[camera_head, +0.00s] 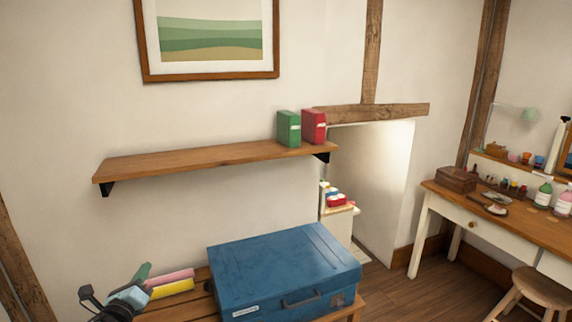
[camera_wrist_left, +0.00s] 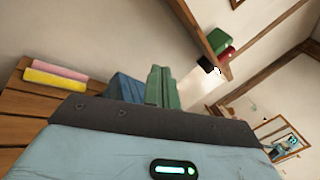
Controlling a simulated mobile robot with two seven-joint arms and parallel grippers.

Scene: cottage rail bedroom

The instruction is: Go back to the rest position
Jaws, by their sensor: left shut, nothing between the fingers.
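My left gripper (camera_head: 141,274) is low at the left in the head view, beside the pink and yellow items. It is shut, and its green fingers are together with nothing between them. In the left wrist view the shut green fingers (camera_wrist_left: 162,87) point toward the wall side, and part of the blue suitcase (camera_wrist_left: 126,88) shows behind them. My right gripper is not in either view.
The blue suitcase (camera_head: 285,268) lies on a slatted wooden bench (camera_head: 190,306), right of pink (camera_head: 170,277) and yellow (camera_head: 172,289) items. A wall shelf (camera_head: 215,160) above holds green (camera_head: 289,128) and red (camera_head: 314,126) boxes. A desk (camera_head: 500,212) and stool (camera_head: 540,286) stand right.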

